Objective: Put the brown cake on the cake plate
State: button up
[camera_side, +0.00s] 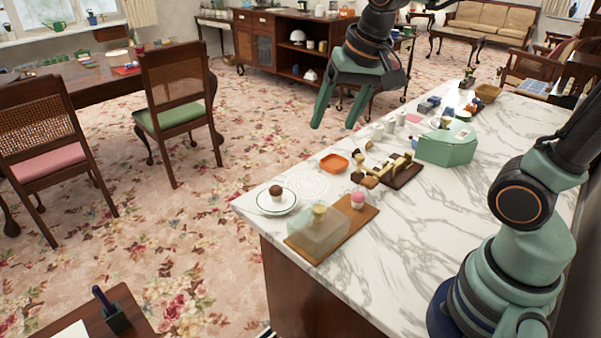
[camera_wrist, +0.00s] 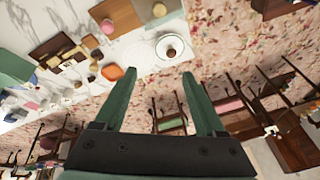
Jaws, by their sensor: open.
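The brown cake (camera_side: 275,190) has a brown top and a pale base. It rests on the white cake plate with a green rim (camera_side: 291,203), at the left corner of the marble counter. In the wrist view the cake (camera_wrist: 171,52) also sits within the plate (camera_wrist: 164,41), ahead of the fingers. My gripper (camera_side: 335,125) is raised well above the counter's far edge, up and right of the plate. Its green fingers are open and empty, and the wrist view shows a clear gap between them (camera_wrist: 159,75).
An orange dish (camera_side: 334,163), a dark board with small pieces (camera_side: 403,178) and a green box (camera_side: 447,144) stand farther along. The front right marble is clear.

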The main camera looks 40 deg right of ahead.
jog(key=s+f+n+t, duration=0.1)
jog(key=s+n, duration=0.4)
jog(key=s, duration=0.1)
jog(key=shift+d+f+n+t, duration=0.2)
jog(key=shift+f+n+t, duration=0.05)
jog(key=shift+n+t, duration=0.05)
dwell(0.3)
